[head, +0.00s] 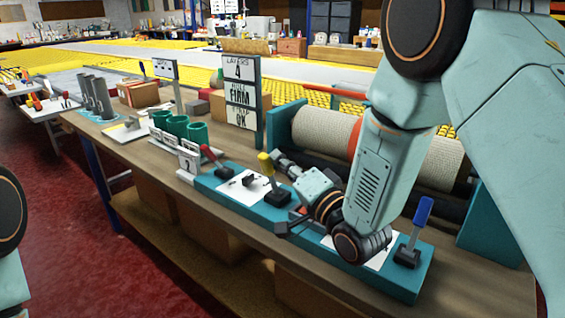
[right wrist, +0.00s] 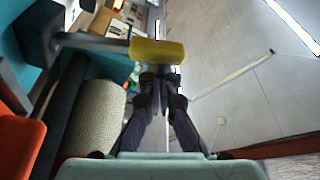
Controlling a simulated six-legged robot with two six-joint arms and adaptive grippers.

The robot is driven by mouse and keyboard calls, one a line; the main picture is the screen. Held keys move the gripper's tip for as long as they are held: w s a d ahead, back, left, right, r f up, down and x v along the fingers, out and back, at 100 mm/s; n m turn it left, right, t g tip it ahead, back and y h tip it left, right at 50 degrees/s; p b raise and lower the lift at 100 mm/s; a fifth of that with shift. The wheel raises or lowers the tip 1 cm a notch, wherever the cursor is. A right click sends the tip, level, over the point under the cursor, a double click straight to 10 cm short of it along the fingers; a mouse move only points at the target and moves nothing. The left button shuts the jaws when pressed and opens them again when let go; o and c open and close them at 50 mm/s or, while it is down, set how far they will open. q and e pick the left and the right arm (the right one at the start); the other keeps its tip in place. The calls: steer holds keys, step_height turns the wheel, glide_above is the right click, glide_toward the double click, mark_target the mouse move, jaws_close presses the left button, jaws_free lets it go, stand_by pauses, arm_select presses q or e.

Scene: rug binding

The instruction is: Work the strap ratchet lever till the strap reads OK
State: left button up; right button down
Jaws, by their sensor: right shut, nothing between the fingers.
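A teal lever bench (head: 215,181) holds a red-handled lever (head: 210,152), a yellow-handled lever (head: 265,162) and a blue-handled lever (head: 423,210). I cannot tell from labels which lever is the strap ratchet. My right gripper (head: 281,158) is shut and empty, just right of the yellow handle. In the right wrist view the yellow handle (right wrist: 158,52) lies across, beyond the shut fingertips (right wrist: 160,75); I cannot tell if they touch. A sign (head: 240,95) reads LAYERS 4, FIRM and, on its lowest panel, OK. My left gripper is out of view.
A cream rug roll (head: 325,135) with an orange band lies behind the levers. Green cups (head: 178,126) and a small number sign (head: 188,160) stand left of the bench. Grey tubes (head: 98,97) stand farther left. My right arm covers part of the bench.

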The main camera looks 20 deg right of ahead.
steer(key=p+v, duration=0.1)
steer(key=v, duration=0.8)
steer(key=shift+s+d+r, duration=0.2)
steer(key=shift+d, duration=0.3)
steer(key=shift+w+d, duration=0.1)
steer(key=shift+d, duration=0.05)
